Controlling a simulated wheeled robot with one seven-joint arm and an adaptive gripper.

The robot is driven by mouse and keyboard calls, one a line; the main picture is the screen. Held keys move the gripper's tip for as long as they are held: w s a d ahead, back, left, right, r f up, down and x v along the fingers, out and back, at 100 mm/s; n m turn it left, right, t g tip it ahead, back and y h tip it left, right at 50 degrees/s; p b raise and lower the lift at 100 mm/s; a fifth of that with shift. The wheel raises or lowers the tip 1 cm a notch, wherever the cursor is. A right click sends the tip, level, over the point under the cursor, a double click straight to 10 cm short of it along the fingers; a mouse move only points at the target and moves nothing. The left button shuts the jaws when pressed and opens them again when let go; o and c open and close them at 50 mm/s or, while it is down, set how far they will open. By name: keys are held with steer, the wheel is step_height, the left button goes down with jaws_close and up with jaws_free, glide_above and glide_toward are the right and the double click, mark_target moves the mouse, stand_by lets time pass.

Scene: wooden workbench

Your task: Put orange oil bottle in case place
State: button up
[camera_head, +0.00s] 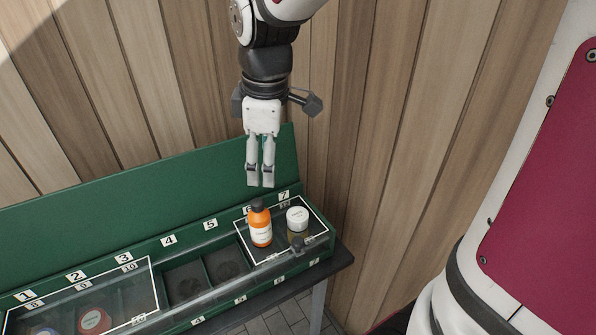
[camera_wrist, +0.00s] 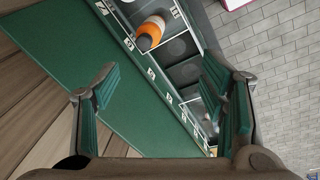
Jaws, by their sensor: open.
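The orange oil bottle (camera_head: 261,229) has a dark cap and a white label. It stands upright at the right end of the green case (camera_head: 139,243), by label 6, within a white-outlined section. I cannot tell how deep its base sits. It also shows in the wrist view (camera_wrist: 150,32), near the top. My gripper (camera_head: 261,184) points down, above and behind the bottle, apart from it. In the wrist view my gripper (camera_wrist: 158,84) has its fingers spread with nothing between them.
A white-lidded jar (camera_head: 297,219) stands close to the right of the bottle, by label 7. Two dark compartments (camera_head: 205,277) by labels 4 and 5 look empty. Round-lidded items (camera_head: 94,320) lie at the left end under a white outline. A wooden wall (camera_head: 395,130) rises behind.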

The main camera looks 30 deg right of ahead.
steer(key=s+r+m+t, duration=0.1)
steer(key=s+r+m, duration=0.2)
steer(key=s+m, duration=0.2)
steer(key=s+r+m+t, duration=0.2)
steer(key=s+m, duration=0.4)
steer(key=s, duration=0.4)
steer(key=shift+r+t, duration=0.3)
steer(key=shift+r, duration=0.15)
